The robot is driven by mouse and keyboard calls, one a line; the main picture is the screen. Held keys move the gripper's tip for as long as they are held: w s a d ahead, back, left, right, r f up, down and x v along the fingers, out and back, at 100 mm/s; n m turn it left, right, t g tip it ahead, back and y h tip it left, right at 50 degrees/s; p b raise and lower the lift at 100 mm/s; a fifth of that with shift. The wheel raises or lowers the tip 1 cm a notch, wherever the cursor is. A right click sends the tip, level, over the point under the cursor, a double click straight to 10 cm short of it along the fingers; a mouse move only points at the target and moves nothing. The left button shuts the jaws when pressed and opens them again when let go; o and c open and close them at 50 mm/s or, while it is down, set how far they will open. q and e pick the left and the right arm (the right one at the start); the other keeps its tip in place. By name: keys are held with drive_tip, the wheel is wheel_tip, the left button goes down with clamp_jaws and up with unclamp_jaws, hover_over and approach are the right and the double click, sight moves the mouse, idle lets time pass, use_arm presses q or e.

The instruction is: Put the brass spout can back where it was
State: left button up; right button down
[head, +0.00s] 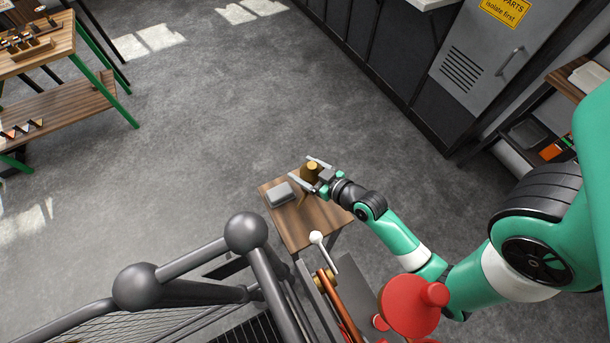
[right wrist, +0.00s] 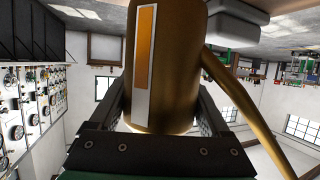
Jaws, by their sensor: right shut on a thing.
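The brass spout can (head: 312,167) is at the small wooden table in the head view, near the table's far right edge. My right gripper (head: 309,172) is shut on it, with one finger on either side. In the right wrist view the can (right wrist: 167,65) fills the middle between the gripper's fingers (right wrist: 160,108). It has a pale label with an orange panel, and its long spout slants away to the right. My left gripper is not in view.
A grey box (head: 280,194) sits on the small wooden table (head: 313,227), left of the can. Grey railing (head: 245,233), a white-knobbed lever (head: 317,238) and red machine parts (head: 409,306) stand in front. A workbench (head: 62,45) is far left and a grey cabinet (head: 480,70) back right. Open floor lies beyond.

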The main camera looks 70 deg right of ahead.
drive_tip(key=shift+f+b, duration=0.65)
drive_tip(key=shift+f, duration=0.95)
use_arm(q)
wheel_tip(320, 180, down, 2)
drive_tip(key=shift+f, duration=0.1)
use_arm(e)
unclamp_jaws()
drive_tip(key=shift+r, duration=0.1)
drive_tip(key=shift+r+p, duration=0.2)
drive_tip(key=shift+p, duration=0.1)
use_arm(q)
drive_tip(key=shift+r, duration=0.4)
use_arm(e)
drive_tip(key=v, duration=1.2)
